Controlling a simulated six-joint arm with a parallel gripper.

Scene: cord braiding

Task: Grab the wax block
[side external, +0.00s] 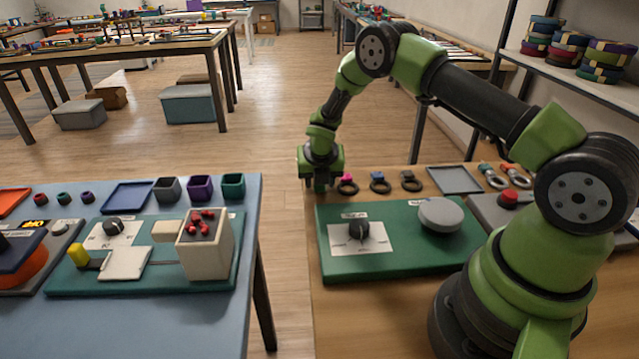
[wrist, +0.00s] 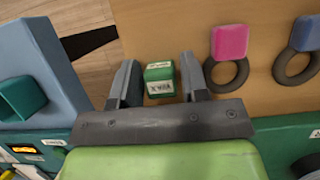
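The wax block (wrist: 160,80) is a small green block with white labels, one reading WAX upside down in the wrist view. It rests on the wooden table (wrist: 165,25), near the table's left edge. My gripper (wrist: 156,72) is open, with one finger on each side of the block. A narrow gap shows between the block and each finger, so it does not look clamped. In the side external view my gripper (side external: 320,186) points down at the table's far left corner, and the block is hidden there.
Right of my gripper lie dark rings with a pink tag (side external: 347,178), a blue tag (side external: 378,176) and a black tag (side external: 408,175). A green board (side external: 385,265) with a knob and grey disc lies nearer. A blue table (side external: 150,325) stands left across a floor gap.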

